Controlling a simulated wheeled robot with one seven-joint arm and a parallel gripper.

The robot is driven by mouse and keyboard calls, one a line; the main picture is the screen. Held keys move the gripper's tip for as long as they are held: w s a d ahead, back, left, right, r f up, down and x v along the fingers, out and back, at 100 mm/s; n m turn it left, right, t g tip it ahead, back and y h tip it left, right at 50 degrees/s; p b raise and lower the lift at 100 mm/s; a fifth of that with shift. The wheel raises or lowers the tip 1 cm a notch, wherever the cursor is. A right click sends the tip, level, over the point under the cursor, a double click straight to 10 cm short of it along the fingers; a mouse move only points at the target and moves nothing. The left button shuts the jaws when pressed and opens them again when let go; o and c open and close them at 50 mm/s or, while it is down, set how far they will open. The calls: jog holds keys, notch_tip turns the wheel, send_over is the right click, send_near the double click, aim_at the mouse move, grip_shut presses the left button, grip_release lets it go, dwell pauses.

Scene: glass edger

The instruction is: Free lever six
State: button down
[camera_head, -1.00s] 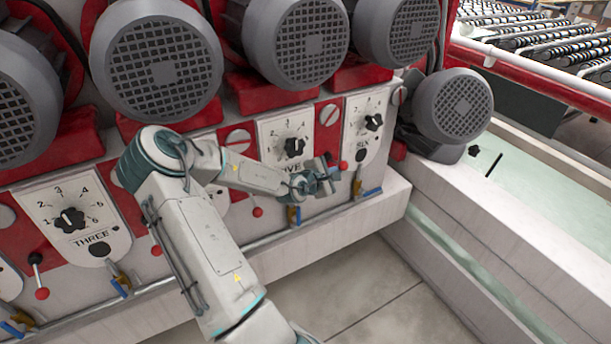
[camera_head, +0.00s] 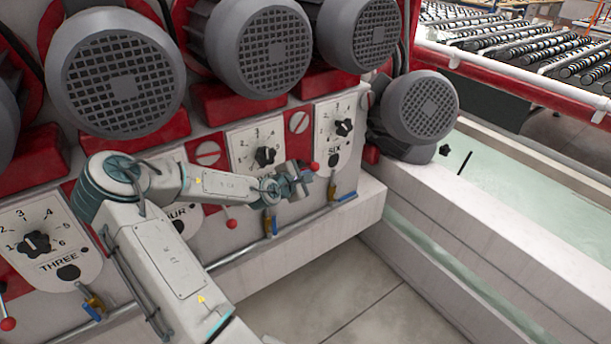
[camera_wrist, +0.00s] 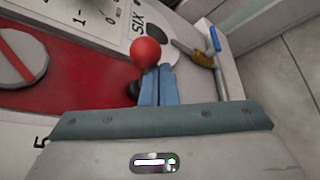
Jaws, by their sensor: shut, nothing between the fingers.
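The panel marked SIX (camera_head: 336,133) is at the right end of the machine front, with a black knob and dial. Left of its lower part is a lever with a red ball (camera_head: 314,166). The ball also shows in the wrist view (camera_wrist: 146,52), just beyond my fingertips. My gripper (camera_head: 304,182) is shut, its blue-grey fingers together and empty. The fingertips are at the ball's lower edge; I cannot tell whether they touch it. The lever's black base (camera_wrist: 132,90) is partly hidden behind the fingers.
A blue-handled valve (camera_head: 334,190) on a pipe is just below panel SIX, and another (camera_head: 271,223) is left of it. Grey motors (camera_head: 420,107) overhang the panels. A white ledge (camera_head: 375,200) runs beneath. The floor in front is clear.

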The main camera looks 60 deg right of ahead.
notch_tip(320, 180, down, 5)
jog(key=b, duration=0.4)
jog(key=w+a+r, duration=0.4)
jog(key=a+r, duration=0.2)
jog(key=a, duration=0.2)
jog(key=shift+w+a, duration=0.15)
jog(key=shift+a, duration=0.1)
jog(key=shift+f, duration=0.1)
